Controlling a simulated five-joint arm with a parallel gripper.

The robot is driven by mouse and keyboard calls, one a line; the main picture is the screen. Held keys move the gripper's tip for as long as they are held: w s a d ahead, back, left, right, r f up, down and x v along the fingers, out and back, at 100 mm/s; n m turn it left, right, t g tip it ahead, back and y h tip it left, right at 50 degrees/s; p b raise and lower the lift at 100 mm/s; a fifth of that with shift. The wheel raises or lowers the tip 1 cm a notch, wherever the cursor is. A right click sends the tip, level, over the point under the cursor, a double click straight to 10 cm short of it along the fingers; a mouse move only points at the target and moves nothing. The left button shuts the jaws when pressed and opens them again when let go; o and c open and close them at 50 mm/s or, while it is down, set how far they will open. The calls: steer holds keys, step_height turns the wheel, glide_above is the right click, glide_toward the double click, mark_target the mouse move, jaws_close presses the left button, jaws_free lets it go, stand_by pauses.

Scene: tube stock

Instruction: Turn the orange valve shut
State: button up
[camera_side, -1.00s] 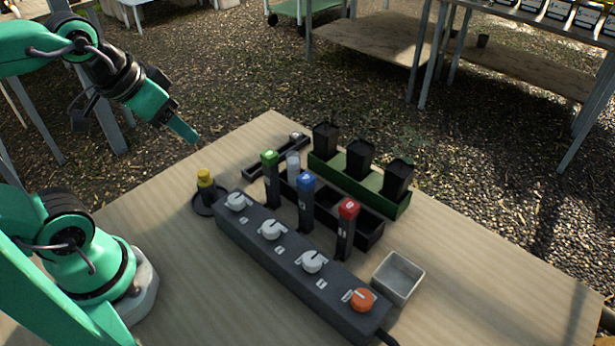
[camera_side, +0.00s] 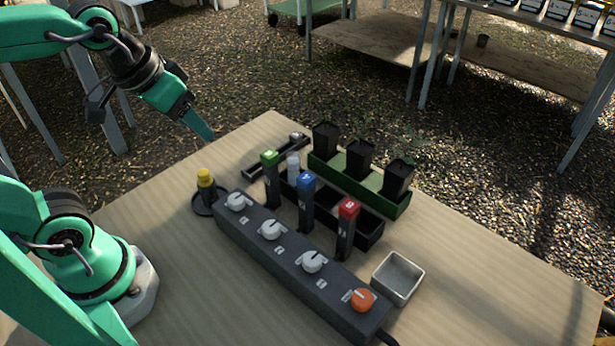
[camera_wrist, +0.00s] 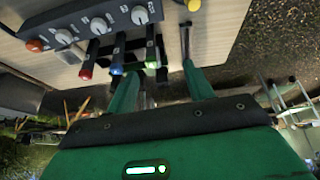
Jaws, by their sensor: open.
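The orange valve (camera_side: 362,299) is the knob at the near right end of a dark manifold block (camera_side: 290,263). Three white knobs (camera_side: 271,229) sit along the rest of the block. In the wrist view the orange valve (camera_wrist: 36,45) is at the upper left, far from my fingers. My gripper (camera_side: 208,136) is raised above the far left side of the table, well away from the valve. Its two green fingers show apart in the wrist view (camera_wrist: 163,88), with nothing held between them.
Tubes with green (camera_side: 269,157), blue (camera_side: 306,181) and red (camera_side: 348,208) caps stand behind the block. A green tray (camera_side: 372,190) with black pots is beyond them. A grey bin (camera_side: 397,277) is right of the valve. A yellow-topped object (camera_side: 205,179) stands at the block's far left end.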

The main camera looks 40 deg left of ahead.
steer(key=w+d+g, duration=0.2)
steer(key=w+d, duration=0.3)
steer(key=d, duration=0.3)
steer(key=n+g, duration=0.2)
steer(key=g, duration=0.1)
glide_above(363, 297)
step_height(363, 297, down, 9)
steer(key=shift+f, duration=0.1)
steer(key=shift+f, duration=3.85)
